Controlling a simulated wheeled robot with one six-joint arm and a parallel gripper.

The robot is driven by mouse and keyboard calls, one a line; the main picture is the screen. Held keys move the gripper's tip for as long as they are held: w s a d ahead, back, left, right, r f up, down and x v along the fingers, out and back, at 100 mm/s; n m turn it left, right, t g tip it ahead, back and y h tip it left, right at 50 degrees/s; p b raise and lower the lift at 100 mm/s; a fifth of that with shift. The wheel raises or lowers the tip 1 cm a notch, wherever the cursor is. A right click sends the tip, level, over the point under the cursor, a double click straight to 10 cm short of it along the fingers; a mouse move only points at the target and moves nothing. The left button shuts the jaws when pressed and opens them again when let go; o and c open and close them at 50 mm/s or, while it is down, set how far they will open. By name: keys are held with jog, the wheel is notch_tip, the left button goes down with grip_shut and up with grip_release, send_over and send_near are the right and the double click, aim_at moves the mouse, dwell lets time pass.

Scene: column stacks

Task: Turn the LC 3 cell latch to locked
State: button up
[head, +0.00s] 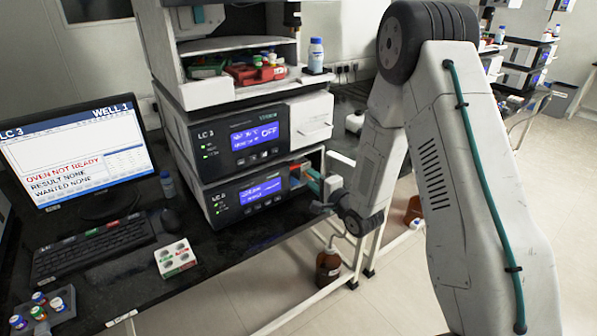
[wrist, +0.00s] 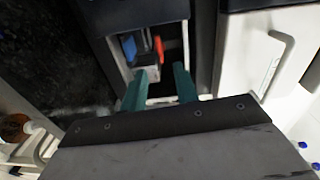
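In the wrist view, a red-orange lever (wrist: 158,49), which looks like the cell latch, stands inside a narrow open bay next to a blue part (wrist: 129,47). In the head view, the bay (head: 297,178) is at the right end of the lower LC 3 unit (head: 247,194), mostly covered by my gripper. My gripper (wrist: 160,78) has two teal fingers set apart, with a dark gap between them. The fingertips point into the bay, just short of the lever. I cannot tell whether they touch anything. The latch's setting is not readable.
A white door with a handle (wrist: 272,62) stands right of the bay. The upper LC 3 unit (head: 240,138) reads OFF. The monitor (head: 80,150) shows OVEN NOT READY. A white vial rack (head: 175,258) sits on the black bench. A brown bottle (head: 328,268) stands below.

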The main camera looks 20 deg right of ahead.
aim_at(296, 168)
jog(key=x, duration=0.7)
jog(key=shift+w+a+f, duration=0.1)
jog(key=shift+w+a, duration=0.15)
jog(key=shift+c, duration=0.3)
grip_shut()
